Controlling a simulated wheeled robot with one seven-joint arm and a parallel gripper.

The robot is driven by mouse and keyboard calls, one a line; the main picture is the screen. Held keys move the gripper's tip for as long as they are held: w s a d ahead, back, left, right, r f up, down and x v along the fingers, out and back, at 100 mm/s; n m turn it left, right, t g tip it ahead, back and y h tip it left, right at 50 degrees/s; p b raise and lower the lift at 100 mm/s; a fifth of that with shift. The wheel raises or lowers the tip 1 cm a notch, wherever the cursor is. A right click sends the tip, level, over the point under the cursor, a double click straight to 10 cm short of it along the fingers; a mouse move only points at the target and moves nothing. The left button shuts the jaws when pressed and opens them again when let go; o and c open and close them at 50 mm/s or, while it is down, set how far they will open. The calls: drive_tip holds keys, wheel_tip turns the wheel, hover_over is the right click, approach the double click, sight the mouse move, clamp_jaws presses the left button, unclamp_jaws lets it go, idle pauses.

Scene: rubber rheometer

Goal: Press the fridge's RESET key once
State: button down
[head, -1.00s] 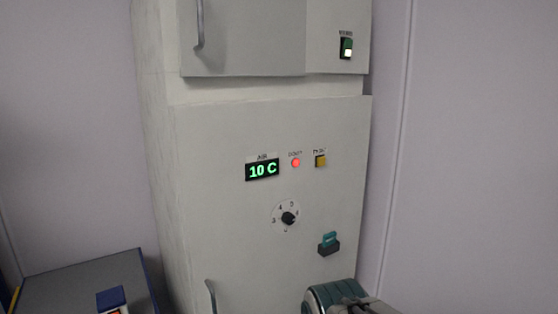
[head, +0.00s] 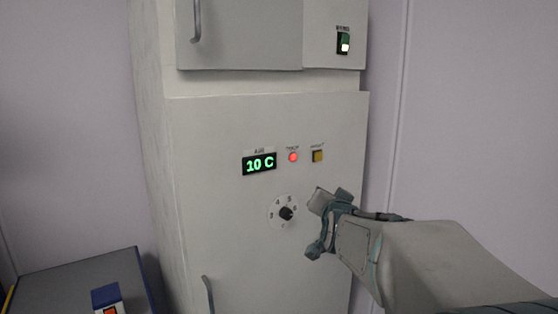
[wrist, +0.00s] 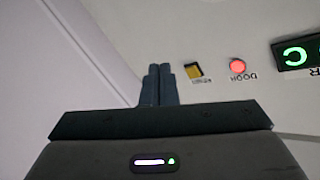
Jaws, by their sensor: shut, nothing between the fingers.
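The square yellow key (head: 317,156) is on the fridge front (head: 220,135), right of a lit red lamp (head: 293,157). Its small label is too blurred to read surely. It also shows in the wrist view (wrist: 194,70), where the picture is upside down. My gripper (head: 320,200) is in front of the panel, below the key in the head view. In the wrist view my gripper (wrist: 159,69) has its fingers together and empty, pointing up beside the key. The fingers do not cover the key; whether they touch the panel cannot be told.
A green display (head: 260,163) reads 10 C. A numbered dial (head: 285,213) sits below it, left of my gripper. A blue-edged bench (head: 60,280) stands at lower left. The teal lever seen lower right earlier is hidden.

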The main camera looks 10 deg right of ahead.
sight(319, 156)
drive_tip(key=w+d+r+m+t+h, duration=0.1)
drive_tip(key=d+r+m+t+h, duration=0.1)
drive_tip(key=d+r, duration=0.4)
drive_tip(key=shift+w+m+h, duration=0.4)
drive_tip(key=shift+m+h, duration=0.2)
drive_tip(key=shift+h, duration=0.2)
drive_tip(key=shift+w+r, duration=0.1)
drive_tip(key=shift+w+a+p, duration=0.5)
drive_tip(key=shift+w+p, duration=0.2)
drive_tip(key=shift+w, duration=0.65)
drive_tip(key=shift+w+a+p, duration=0.45)
drive_tip(key=shift+w+p, duration=0.25)
drive_tip(key=shift+w, duration=0.65)
drive_tip(key=shift+w+a+p, duration=0.5)
drive_tip(key=shift+w+p, duration=0.2)
drive_tip(key=shift+w, duration=0.65)
drive_tip(key=shift+w+a, duration=0.15)
drive_tip(key=shift+w, duration=0.25)
